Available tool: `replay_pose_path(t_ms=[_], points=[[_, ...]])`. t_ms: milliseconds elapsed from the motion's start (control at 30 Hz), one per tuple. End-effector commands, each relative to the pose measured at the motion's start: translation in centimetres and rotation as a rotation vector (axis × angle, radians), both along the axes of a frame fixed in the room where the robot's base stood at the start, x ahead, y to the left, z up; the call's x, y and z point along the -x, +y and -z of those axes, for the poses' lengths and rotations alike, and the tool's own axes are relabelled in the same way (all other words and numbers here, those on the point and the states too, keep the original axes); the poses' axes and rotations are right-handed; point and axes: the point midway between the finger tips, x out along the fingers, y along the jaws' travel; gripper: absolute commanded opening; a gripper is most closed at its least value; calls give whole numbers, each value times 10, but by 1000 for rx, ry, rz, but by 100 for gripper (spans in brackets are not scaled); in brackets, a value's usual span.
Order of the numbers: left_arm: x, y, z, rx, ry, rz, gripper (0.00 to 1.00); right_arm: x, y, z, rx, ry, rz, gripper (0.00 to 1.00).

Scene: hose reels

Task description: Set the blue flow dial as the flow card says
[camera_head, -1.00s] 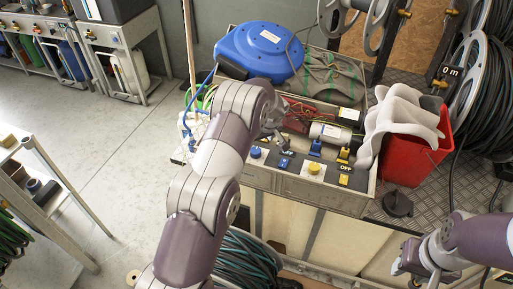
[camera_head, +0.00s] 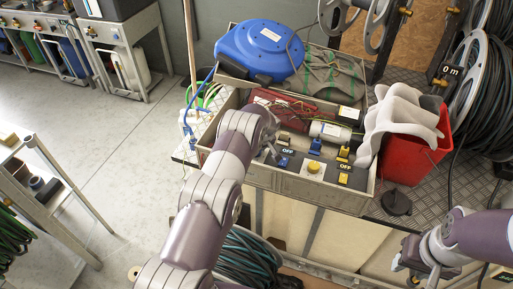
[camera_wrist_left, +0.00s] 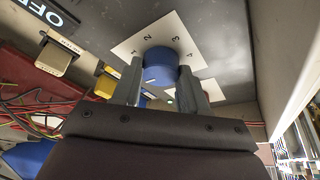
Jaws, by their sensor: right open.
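The blue flow dial (camera_wrist_left: 160,66) shows in the left wrist view, with a pale mark low on its face. It stands on a white scale plate (camera_wrist_left: 128,48) marked 1 to 4. My left gripper (camera_wrist_left: 160,85) has one finger on each side of the dial; whether both press on it I cannot tell. In the head view my left gripper (camera_head: 268,150) hides the dial at the left end of the grey panel box (camera_head: 300,186). My right gripper (camera_head: 412,270) is open and empty at the lower right. I see no readable flow card.
A yellow knob (camera_head: 313,167) and several blue and yellow switches with OFF labels (camera_head: 344,178) sit close by on the panel. A blue hose reel (camera_head: 258,50) stands behind. A red bin (camera_head: 412,145) with grey cloth stands right of the box.

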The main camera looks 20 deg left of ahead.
Motion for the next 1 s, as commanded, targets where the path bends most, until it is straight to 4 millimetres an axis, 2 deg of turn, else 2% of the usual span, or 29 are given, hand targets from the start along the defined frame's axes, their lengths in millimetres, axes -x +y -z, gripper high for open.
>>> replay_pose_path(t_ms=[267, 467, 1000], points=[[0, 0, 0, 0, 0, 22, 13, 0, 0, 1, 0, 0, 0, 43], [1, 1, 0, -1, -1, 108, 13, 0, 0, 4, 0, 0, 0, 43], [2, 4, 2, 1, -5, 585, 13, 0, 0, 18, 0, 0, 0, 43]])
